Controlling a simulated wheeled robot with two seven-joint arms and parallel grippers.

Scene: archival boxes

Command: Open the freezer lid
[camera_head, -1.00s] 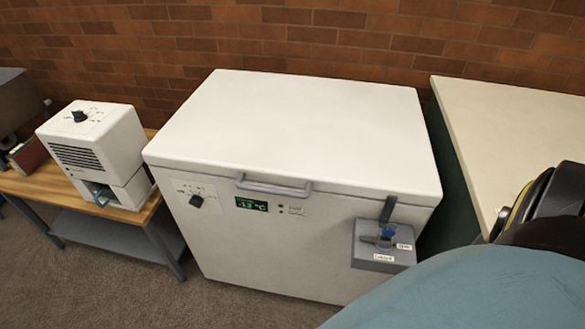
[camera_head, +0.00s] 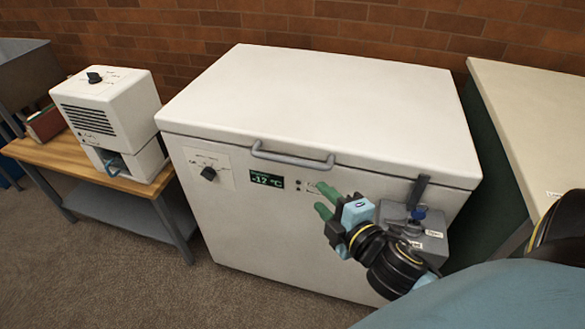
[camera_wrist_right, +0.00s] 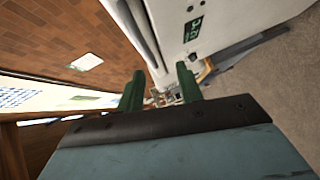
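The white freezer (camera_head: 270,235) stands against the brick wall, and its lid (camera_head: 330,100) is shut. A grey bar handle (camera_head: 290,158) runs along the lid's front edge. My right gripper (camera_head: 325,202) is in front of the freezer, below and right of the handle and apart from it. Its green fingers are spread and empty. In the right wrist view, the open fingers of my right gripper (camera_wrist_right: 160,85) show beside the freezer front (camera_wrist_right: 215,15) with its green display (camera_wrist_right: 193,28). My left gripper is not in view.
A dark latch strap (camera_head: 418,190) and a grey box (camera_head: 432,240) with a blue knob sit at the freezer's front right, partly behind my right gripper. A small white machine (camera_head: 120,105) stands on a wooden bench at left. A pale counter (camera_head: 530,120) adjoins at right.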

